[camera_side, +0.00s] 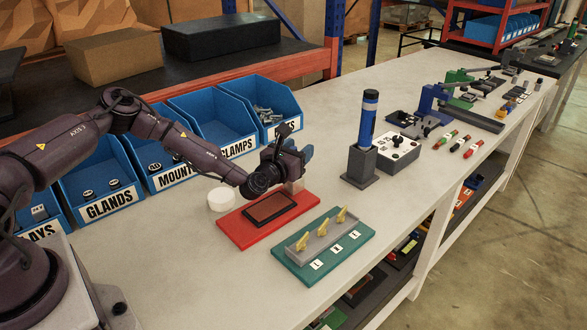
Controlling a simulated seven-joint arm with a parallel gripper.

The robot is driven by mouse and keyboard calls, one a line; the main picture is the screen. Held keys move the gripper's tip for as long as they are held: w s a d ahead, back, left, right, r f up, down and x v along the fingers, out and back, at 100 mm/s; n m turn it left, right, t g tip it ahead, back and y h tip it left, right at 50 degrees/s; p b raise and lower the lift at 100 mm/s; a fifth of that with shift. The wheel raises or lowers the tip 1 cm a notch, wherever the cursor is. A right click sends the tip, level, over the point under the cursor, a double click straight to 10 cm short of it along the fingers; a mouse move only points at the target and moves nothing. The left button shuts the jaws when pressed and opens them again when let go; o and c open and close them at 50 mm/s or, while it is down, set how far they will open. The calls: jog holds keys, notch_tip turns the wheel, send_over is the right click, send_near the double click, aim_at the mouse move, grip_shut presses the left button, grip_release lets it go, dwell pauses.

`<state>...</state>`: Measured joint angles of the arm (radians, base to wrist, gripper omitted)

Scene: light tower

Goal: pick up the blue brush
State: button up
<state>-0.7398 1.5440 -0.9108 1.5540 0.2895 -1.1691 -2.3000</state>
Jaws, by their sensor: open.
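I cannot make out anything that is clearly a blue brush. The tall blue cylinder (368,118) with black bands stands upright in a dark grey square holder (361,165), right of my gripper; I cannot tell what it is. My gripper (296,168) is open, low over the far right edge of a red board (231,229). A blue part shows at its right side, and I cannot tell whether it belongs to the gripper. A small pale block (295,186) is just below the gripper, partly hidden by it. The fingertips are hard to see.
A dark tray (270,209) lies on the red board beside a white disc (221,199). A green board (352,252) holds yellow pieces in front. Blue bins (216,118) line the back. A grey box (399,154) and several marker-like tools (460,144) are at right.

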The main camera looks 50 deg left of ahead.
grip_shut()
notch_tip(320, 180, up, 10)
dwell(0.6)
